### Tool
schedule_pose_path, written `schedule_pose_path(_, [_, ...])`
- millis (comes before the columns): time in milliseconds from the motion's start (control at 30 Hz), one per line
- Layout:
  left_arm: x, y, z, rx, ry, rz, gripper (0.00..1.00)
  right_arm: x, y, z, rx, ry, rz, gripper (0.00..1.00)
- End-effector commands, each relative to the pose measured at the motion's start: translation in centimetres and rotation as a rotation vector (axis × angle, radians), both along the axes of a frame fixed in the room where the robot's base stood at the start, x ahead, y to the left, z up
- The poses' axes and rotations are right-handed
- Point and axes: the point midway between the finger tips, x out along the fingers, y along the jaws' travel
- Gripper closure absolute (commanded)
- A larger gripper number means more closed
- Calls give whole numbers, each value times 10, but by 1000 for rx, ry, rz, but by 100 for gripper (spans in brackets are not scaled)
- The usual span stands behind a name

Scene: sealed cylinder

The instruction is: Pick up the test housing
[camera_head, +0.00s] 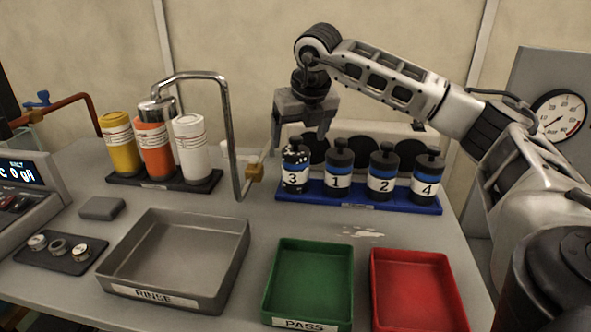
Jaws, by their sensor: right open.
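Several black cylindrical housings with blue bands and white number labels stand upright in a row on a blue rack (392,204). From left to right they are housing 3 (295,172), housing 1 (338,172), housing 2 (382,174) and housing 4 (427,176). Housing 3 has white specks on its upper part. My right gripper (299,140) is open and points down over housing 3, its fingers to either side of the housing's top. I cannot tell whether a finger touches it. My left gripper is out of view.
A grey RINSE tray (240,250), a green PASS tray (310,244) and a red tray (415,255) stand in front. A bent metal faucet (233,140) rises left of the rack. Yellow, orange and white bottles (192,150) stand behind left. Small wet-looking patches lie before the rack.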

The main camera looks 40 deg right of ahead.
Motion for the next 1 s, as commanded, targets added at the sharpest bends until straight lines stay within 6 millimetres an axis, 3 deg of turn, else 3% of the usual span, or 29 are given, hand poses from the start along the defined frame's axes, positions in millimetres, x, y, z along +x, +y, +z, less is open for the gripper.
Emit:
schedule_pose_path(267, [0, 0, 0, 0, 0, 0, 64, 7, -3, -21, 0, 2, 2, 19])
schedule_pose_path(533, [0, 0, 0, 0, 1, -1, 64, 18, -8, -57, 0, 2, 1, 19])
schedule_pose_path(833, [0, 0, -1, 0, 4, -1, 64, 21, -9, -63, 0, 0, 2, 19])
schedule_pose_path(867, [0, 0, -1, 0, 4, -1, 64, 21, -9, -63, 0, 0, 2, 22])
schedule_pose_path(1000, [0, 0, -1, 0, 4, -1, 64, 21, -9, -62, 0, 0, 2, 61])
